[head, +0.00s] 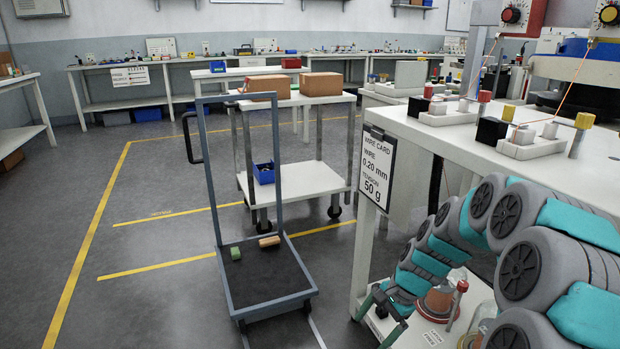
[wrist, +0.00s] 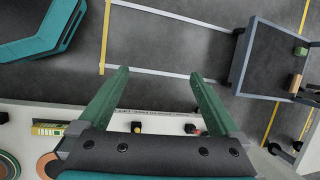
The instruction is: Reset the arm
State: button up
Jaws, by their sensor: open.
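My gripper shows in the wrist view (wrist: 158,74) with two green fingers spread wide and nothing between them. Below the fingers in that view is a white surface with small parts, and beyond them is grey floor with pale and yellow lines. In the head view my grey and teal arm curls down at the right, beside the white workbench (head: 480,150).
A grey push cart (head: 262,302) stands left of the bench, carrying a green block (head: 235,253) and a tan block (head: 269,241). A white wheeled table (head: 318,182) with cardboard boxes (head: 321,84) is behind it. The floor at left is clear.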

jog(key=s+a+r+n+g+h, duration=0.1)
jog(key=s+r+n, duration=0.35)
jog(key=s, duration=0.35)
jog(key=s+a+r+n+h, duration=0.1)
jog(key=s+a+r+n, duration=0.15)
jog(key=s+r, duration=0.4)
jog(key=s+d+n+h, duration=0.1)
jog(key=s+d+n, duration=0.1)
jog(key=s, duration=0.6)
jog(key=s+d+n+h, duration=0.1)
jog(key=s+n, duration=0.2)
jog(key=s, duration=0.6)
jog(key=shift+s+d+r+g, duration=0.2)
jog(key=shift+d+r+g, duration=0.2)
jog(key=shift+r, duration=0.05)
